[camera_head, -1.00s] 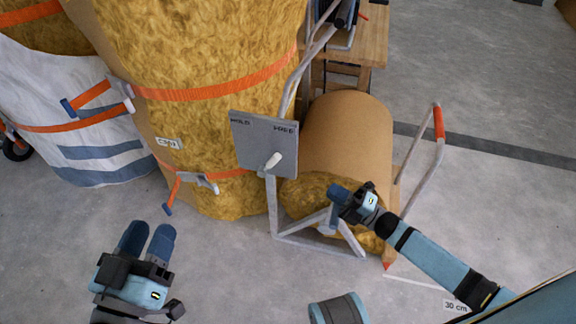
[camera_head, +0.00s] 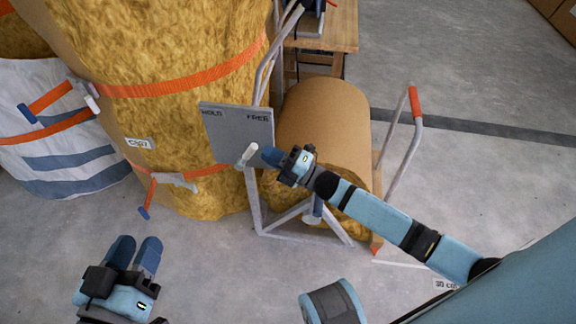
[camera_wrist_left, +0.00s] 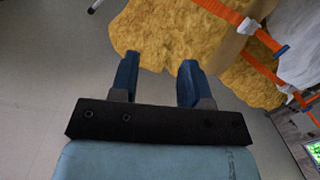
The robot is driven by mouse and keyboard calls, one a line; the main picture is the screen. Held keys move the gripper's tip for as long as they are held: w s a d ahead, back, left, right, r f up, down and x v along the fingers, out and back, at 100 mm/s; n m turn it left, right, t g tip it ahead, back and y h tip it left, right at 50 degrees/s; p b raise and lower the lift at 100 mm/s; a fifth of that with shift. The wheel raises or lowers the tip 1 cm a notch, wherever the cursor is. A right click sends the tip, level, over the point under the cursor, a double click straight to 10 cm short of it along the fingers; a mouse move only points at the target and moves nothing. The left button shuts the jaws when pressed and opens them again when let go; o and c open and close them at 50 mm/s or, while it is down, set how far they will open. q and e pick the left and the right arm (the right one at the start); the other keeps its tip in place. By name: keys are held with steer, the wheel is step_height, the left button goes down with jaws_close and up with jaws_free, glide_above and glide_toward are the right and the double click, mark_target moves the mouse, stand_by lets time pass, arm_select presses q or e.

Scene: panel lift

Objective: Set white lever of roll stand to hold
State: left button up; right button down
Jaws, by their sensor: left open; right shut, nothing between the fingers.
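The white lever (camera_head: 248,153) sits at the lower edge of the grey panel (camera_head: 232,130) on the roll stand. The panel reads HOLD at its upper left and FREE at its upper right. The lever leans up and to the right, toward the FREE side. My right gripper (camera_head: 270,155) is shut, its fingertips just right of the lever; I cannot tell whether they touch it. My left gripper (camera_head: 136,245) is open and empty above the floor at lower left. Its fingers also show in the left wrist view (camera_wrist_left: 157,75), with nothing between them.
The stand holds a brown-wrapped roll (camera_head: 325,125) on a grey frame, with a red-gripped handle (camera_head: 415,102) at right. A large strapped insulation roll (camera_head: 190,60) stands close behind the panel. A wooden table (camera_head: 335,30) is at the back. Floor in front is clear.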

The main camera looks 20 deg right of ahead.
mark_target(251, 148)
arm_select(q)
steer(key=shift+f, duration=0.3)
arm_select(e)
steer(key=shift+w+a+r, duration=0.2)
steer(key=shift+w+a, duration=0.15)
steer(key=shift+w, duration=0.05)
arm_select(q)
steer(key=shift+r, duration=0.15)
